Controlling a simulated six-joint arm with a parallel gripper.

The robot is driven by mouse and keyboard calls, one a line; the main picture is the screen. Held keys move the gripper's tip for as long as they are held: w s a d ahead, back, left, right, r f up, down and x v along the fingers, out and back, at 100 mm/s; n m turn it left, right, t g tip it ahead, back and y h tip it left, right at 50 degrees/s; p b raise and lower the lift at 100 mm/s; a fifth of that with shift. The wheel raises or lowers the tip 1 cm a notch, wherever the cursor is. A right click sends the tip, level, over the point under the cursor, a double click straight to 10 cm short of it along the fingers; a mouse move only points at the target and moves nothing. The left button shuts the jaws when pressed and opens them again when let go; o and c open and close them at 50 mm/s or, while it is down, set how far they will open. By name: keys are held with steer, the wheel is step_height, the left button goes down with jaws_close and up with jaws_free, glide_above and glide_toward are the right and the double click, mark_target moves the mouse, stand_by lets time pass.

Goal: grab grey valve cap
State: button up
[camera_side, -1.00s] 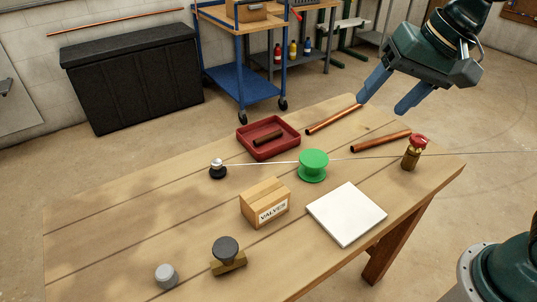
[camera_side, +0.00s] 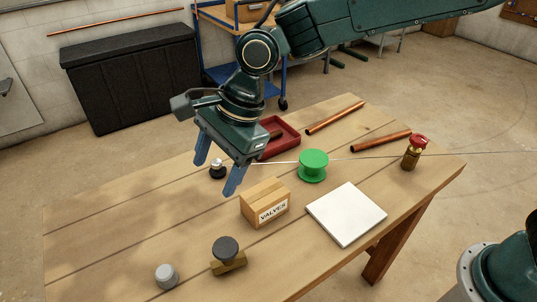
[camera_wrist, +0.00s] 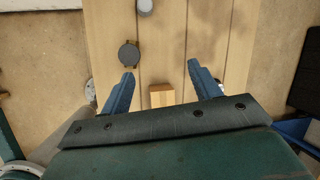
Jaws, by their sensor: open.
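A small light grey cylinder, the grey valve cap (camera_side: 167,276), stands on the table near its front left edge in the side view. It also shows at the top of the wrist view (camera_wrist: 145,6), partly cut off. My gripper (camera_side: 214,178) is open and empty, pointing down above the table. It is well apart from the cap, which lies nearer the front. In the wrist view the open fingers (camera_wrist: 161,72) show the cap beyond the left fingertip. A brass valve with a dark grey round top (camera_side: 226,250) stands right of the cap.
A cardboard box marked VALVES (camera_side: 266,204) lies close to my gripper. A green spool (camera_side: 313,166), a white tile (camera_side: 346,214), a red-handled valve (camera_side: 414,153), copper pipes (camera_side: 335,117) and a partly hidden red tray (camera_side: 287,140) share the table.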

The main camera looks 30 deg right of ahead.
steer(key=s+a+f+m+g, duration=0.1)
steer(key=a+f+m, duration=0.2)
steer(key=a+f, duration=0.4)
steer(key=shift+s+a+f, duration=0.2)
steer(key=shift+a+f, duration=0.05)
steer(key=shift+a, duration=0.95)
glide_above(164, 271)
steer(key=d, duration=0.2)
steer(key=f, duration=0.7)
steer(key=shift+s+d+f, duration=0.15)
steer(key=shift+s, duration=0.15)
steer(key=shift+f, duration=0.3)
steer(key=shift+a+f, duration=0.1)
steer(key=shift+a, duration=0.1)
steer(key=shift+x, duration=2.45)
steer(key=shift+w+a, duration=0.1)
